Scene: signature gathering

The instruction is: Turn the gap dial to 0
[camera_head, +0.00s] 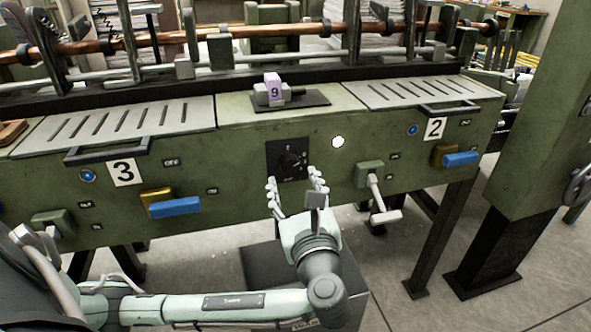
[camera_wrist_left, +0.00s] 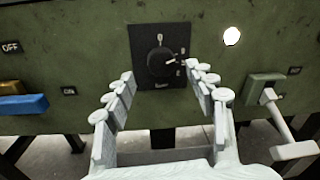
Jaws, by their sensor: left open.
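The gap dial is a round black knob (camera_head: 290,158) on a square black plate (camera_head: 273,148), set in the front of the green machine. It also shows in the left wrist view (camera_wrist_left: 160,62), where a pale pointer mark sits on the knob's right side. In the left wrist view the open fingers (camera_wrist_left: 158,90) frame the lower part of the plate. My right gripper is not in view.
A lever with a pale handle (camera_head: 380,200) stands out right of the dial. Blue handles stick out at left (camera_head: 175,207) and right (camera_head: 461,159). A white round button (camera_head: 338,142) is at the plate's upper right.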

